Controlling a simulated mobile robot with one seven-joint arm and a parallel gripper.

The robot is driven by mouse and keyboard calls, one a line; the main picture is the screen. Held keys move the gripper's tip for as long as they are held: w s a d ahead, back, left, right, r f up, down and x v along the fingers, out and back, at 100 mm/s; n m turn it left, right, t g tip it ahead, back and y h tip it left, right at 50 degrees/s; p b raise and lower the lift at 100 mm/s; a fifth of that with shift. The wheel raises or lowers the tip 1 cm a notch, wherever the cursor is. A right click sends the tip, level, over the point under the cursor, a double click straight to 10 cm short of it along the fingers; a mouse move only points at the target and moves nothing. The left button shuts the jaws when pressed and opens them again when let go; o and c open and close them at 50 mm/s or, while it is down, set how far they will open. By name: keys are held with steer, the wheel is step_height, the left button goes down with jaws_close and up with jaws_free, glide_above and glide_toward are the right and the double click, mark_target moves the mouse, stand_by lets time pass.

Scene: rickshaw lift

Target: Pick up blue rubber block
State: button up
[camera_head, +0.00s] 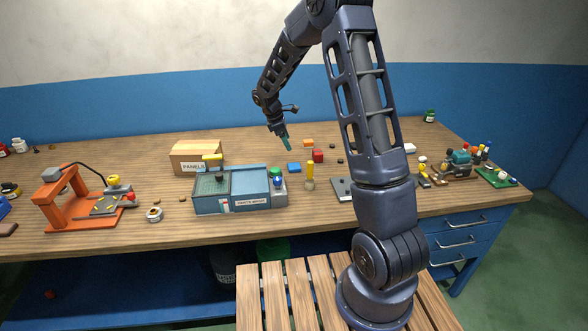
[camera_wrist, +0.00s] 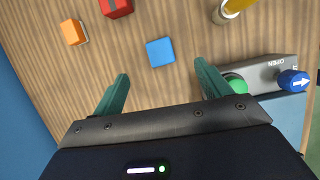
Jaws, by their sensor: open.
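The blue rubber block (camera_wrist: 160,52) lies flat on the wooden workbench in the wrist view, a little beyond the fingertips and between their lines.
A red block (camera_head: 318,156) and an orange block (camera_head: 308,143) lie near the blue one. A yellow-topped post (camera_head: 310,176) stands to its right. The model (camera_head: 232,188) has a green button (camera_wrist: 236,84) and a blue knob (camera_wrist: 292,81). A cardboard box (camera_head: 196,157) stands left.

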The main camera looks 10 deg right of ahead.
step_height(320, 180, down, 3)
steer(key=w+a+n, duration=0.1)
glide_above(294, 165)
steer(key=a, duration=0.3)
steer(key=f, duration=0.5)
steer(key=shift+d, duration=0.2)
steer(key=shift+x, duration=2.65)
steer(key=shift+s, duration=0.2)
steer(key=c, duration=1.1)
steer(key=shift+o, duration=0.2)
steer(key=shift+r, duration=0.1)
